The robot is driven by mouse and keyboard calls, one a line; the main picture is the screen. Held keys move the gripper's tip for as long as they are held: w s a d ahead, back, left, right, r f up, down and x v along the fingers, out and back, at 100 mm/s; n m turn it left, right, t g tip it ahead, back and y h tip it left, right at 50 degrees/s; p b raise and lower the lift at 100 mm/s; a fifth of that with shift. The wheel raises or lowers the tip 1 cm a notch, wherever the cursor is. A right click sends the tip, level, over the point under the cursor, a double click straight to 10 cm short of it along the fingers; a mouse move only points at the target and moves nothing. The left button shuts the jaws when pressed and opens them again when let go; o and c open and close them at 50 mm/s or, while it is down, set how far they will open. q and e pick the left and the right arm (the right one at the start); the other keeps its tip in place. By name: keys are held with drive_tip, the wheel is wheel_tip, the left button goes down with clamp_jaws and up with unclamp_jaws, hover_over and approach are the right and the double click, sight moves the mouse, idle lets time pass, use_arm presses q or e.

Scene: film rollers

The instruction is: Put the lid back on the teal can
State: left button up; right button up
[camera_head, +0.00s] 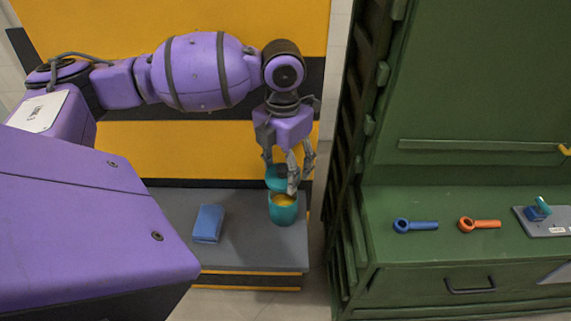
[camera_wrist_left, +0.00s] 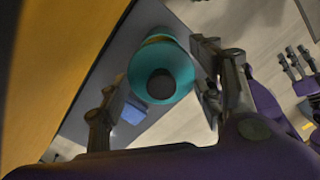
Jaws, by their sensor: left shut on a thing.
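The teal can (camera_head: 284,210) stands upright on the grey bench top, and yellow shows at its open top. My left gripper (camera_head: 287,176) reaches down from above and is shut on the teal lid (camera_head: 276,180). The lid is just above and behind the can's mouth and partly hidden by the fingers. In the left wrist view the lid (camera_wrist_left: 180,72) is a teal disc with a dark round knob, between the fingers of my left gripper (camera_wrist_left: 162,95). A yellow band shows past its edge. What may be my right gripper (camera_wrist_left: 299,62) shows at the right edge; its jaw state is unclear.
A blue box (camera_head: 208,223) lies on the grey bench (camera_head: 240,250) left of the can. A yellow and black wall stands behind. To the right, a green cabinet (camera_head: 400,262) bears a blue ring tool (camera_head: 416,226), an orange one (camera_head: 480,224) and a grey plate (camera_head: 545,229).

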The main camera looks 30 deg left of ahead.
sight(283, 179)
use_arm(q)
wheel_tip(283, 179, down, 4)
drive_tip(key=shift+r+b, duration=0.1)
drive_tip(key=shift+b, duration=0.75)
drive_tip(key=shift+f, duration=0.85)
use_arm(e)
drive_tip(key=shift+w+d+f, duration=0.35)
drive_tip(key=shift+w+f, duration=0.1)
drive_tip(key=shift+f, duration=0.1)
drive_tip(key=shift+s, duration=0.1)
drive_tip(key=shift+s+d+f, duration=0.2)
drive_tip(key=shift+s+f, duration=0.05)
drive_tip(key=shift+s, duration=0.1)
drive_tip(key=shift+w+r, duration=0.2)
drive_tip(key=shift+w+a+r, duration=0.3)
drive_tip(key=shift+d, duration=0.2)
